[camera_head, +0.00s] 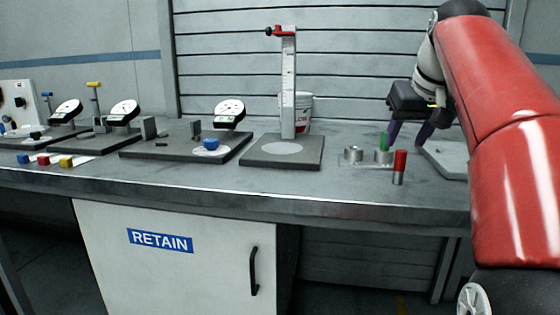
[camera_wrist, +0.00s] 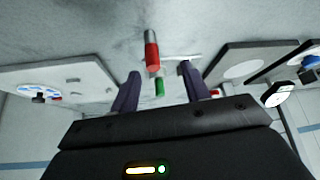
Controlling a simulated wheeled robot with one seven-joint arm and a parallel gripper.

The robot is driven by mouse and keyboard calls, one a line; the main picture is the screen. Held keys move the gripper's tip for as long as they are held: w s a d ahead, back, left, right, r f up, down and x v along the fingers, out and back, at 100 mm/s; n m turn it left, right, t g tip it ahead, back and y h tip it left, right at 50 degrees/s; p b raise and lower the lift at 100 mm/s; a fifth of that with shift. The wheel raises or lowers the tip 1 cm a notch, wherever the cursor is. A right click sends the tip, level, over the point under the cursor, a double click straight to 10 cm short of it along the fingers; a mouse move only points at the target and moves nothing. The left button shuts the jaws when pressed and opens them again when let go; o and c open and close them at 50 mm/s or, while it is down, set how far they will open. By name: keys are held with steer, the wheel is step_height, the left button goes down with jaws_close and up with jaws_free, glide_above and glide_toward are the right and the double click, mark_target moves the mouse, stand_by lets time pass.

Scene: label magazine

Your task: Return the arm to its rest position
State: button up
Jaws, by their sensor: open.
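My gripper (camera_head: 409,138) hangs above the right part of the bench, just behind and above a small holder with metal cups. Its two dark fingers are spread apart, with nothing held between them. The wrist view also shows my gripper (camera_wrist: 160,71) open. My red arm runs down the right side of the head view. A green piece (camera_head: 384,141) stands in the right cup of the holder; it also shows in the wrist view (camera_wrist: 159,87). A red-topped metal cylinder (camera_head: 400,161) stands upright in front of it, also in the wrist view (camera_wrist: 152,55).
A metal cup (camera_head: 353,154) stands left of the green piece. A tall gauge stand (camera_head: 288,90) with a white bucket (camera_head: 305,112) behind it is left of my gripper. Dial gauges and coloured blocks (camera_head: 66,162) line the left bench. A grey plate (camera_head: 444,158) is partly hidden by my arm.

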steer(key=s+a+f, duration=0.1)
steer(key=a+f, duration=0.1)
steer(key=a, duration=0.1)
steer(key=s+a+f, duration=0.1)
steer(key=a, duration=0.1)
steer(key=shift+s+a+f, duration=0.15)
steer(key=shift+s+f, duration=0.15)
steer(key=shift+s, duration=0.05)
steer(key=s+a+f, duration=0.4)
steer(key=s+f, duration=0.5)
steer(key=f, duration=0.4)
steer(key=s+a+f, duration=0.4)
steer(key=s+f, duration=0.6)
steer(key=f, duration=0.3)
steer(key=shift+s+a+f+n+g+y, duration=0.25)
steer(key=shift+f+n+g+y, duration=0.05)
steer(key=shift+f+n+g, duration=0.1)
